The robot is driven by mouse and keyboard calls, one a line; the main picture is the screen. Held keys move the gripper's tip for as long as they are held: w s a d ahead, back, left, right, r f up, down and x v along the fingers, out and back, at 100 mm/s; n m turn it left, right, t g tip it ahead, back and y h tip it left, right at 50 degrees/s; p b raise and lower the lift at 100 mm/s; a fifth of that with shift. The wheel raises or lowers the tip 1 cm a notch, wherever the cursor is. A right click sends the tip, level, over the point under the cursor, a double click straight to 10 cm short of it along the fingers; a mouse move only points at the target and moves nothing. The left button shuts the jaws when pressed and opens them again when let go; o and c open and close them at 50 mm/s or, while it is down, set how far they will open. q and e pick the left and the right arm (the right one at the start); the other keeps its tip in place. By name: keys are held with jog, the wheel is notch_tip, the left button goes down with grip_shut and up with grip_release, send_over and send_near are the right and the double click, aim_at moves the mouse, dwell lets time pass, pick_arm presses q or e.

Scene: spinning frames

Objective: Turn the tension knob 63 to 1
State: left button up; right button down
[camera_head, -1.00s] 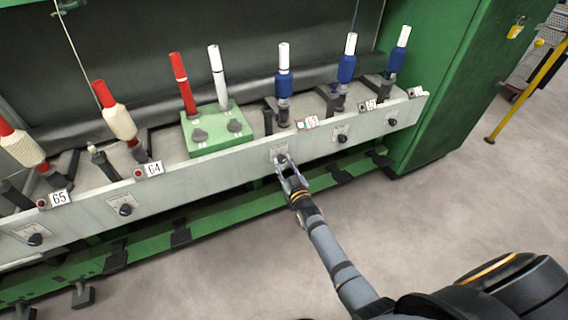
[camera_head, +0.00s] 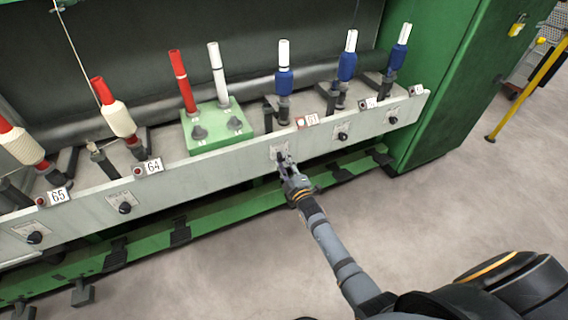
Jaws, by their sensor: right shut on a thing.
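The tension knob 63 (camera_head: 281,155) sits on a small pale dial plate (camera_head: 276,148) on the front of the grey rail, below and left of the number plate 63 (camera_head: 312,119). My right gripper (camera_head: 284,161) is at this knob and shut on it. The fingers hide most of the knob, and I cannot read its setting. My left gripper is not in view.
Similar knobs sit along the rail: one below plate 64 (camera_head: 124,208), one at far left (camera_head: 35,238) and others to the right (camera_head: 342,137). Bobbins stand above the rail (camera_head: 189,135). A green panel (camera_head: 440,90) closes off the right. The floor in front is clear.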

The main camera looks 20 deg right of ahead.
jog(key=n, duration=0.2)
jog(key=shift+f+n+b, duration=0.2)
jog(key=shift+n+b, duration=0.1)
jog(key=shift+n, duration=0.1)
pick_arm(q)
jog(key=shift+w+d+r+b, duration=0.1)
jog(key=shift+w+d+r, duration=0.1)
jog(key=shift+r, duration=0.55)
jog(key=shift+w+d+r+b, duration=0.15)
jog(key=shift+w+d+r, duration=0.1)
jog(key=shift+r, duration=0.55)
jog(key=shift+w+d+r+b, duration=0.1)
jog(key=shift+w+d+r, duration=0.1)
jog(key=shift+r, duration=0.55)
pick_arm(e)
jog(key=shift+n+y, duration=0.3)
jog(key=shift+n, duration=1.2)
jog(key=c, duration=1)
grip_release()
jog(key=shift+r, duration=0.1)
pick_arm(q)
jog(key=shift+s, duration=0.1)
pick_arm(e)
jog(key=s, duration=0.8)
jog(key=s+d+f, duration=0.1)
jog(key=s, duration=0.3)
jog(key=shift+d, duration=0.1)
